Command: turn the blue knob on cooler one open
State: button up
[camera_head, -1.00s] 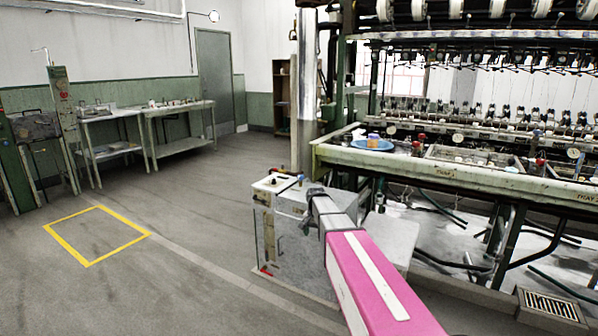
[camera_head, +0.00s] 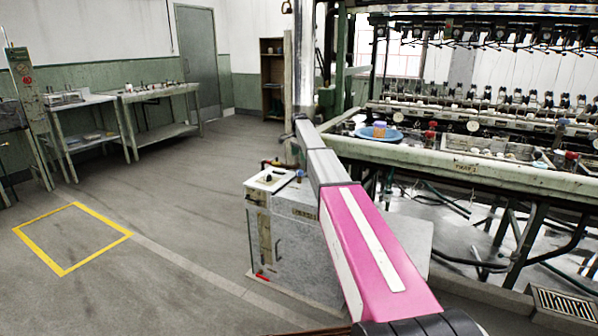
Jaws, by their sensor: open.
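A pale grey box-shaped cooler (camera_head: 285,240) stands on the floor left of the machine bench; the writing on its label is too small to read. A small blue knob (camera_head: 299,174) sits on its top near the right side, just left of my arm. A dark knob (camera_head: 268,179) is on the top further left. My pink and grey arm reaches forward past the cooler's right side and covers part of it. The arm's far end is above and beyond the cooler's top. My gripper's fingers are not distinguishable there; the arm hides what lies behind it.
The reeling bench (camera_head: 470,165) runs along the right, with a blue dish (camera_head: 378,134) on it. A metal column stands behind the arm's end. The floor left of the cooler is clear, with a yellow marked square (camera_head: 62,272). Work tables stand further back left.

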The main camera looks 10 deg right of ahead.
aim_at(299, 171)
notch_tip(299, 171, down, 9)
jog(key=shift+f, duration=0.2)
jog(key=c, duration=0.9)
